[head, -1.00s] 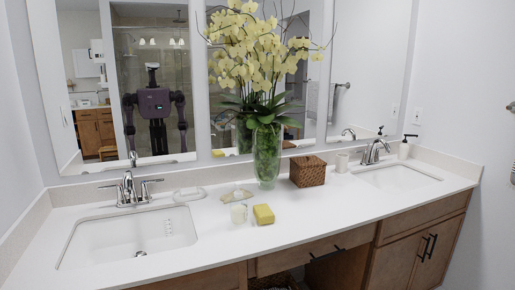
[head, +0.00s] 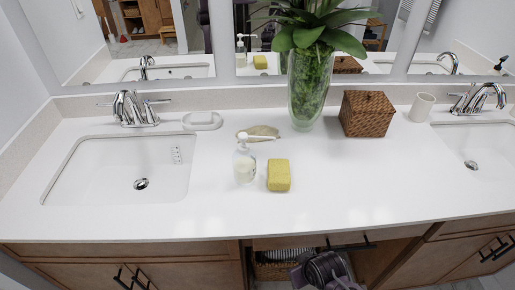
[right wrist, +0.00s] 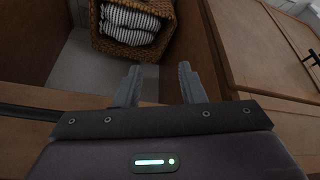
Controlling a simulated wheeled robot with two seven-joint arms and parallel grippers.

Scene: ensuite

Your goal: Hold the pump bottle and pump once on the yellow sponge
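A clear pump bottle with a white pump head (head: 245,164) stands upright on the white counter, left of centre in the head view. Its nozzle points right, toward the sponge. The yellow sponge (head: 279,175) lies on the counter just right of the bottle, apart from it. My right gripper (right wrist: 160,80) is open and empty in the right wrist view, below the counter in front of the cabinet opening. My right arm shows at the bottom of the head view. My left gripper is not in view.
Behind the bottle is a shallow dish (head: 259,133). A glass vase (head: 313,95) with plants and a wicker box (head: 368,114) stand further back. Sinks lie left (head: 120,170) and right. A wicker basket with striped towels (right wrist: 135,25) sits below the counter. The front counter strip is clear.

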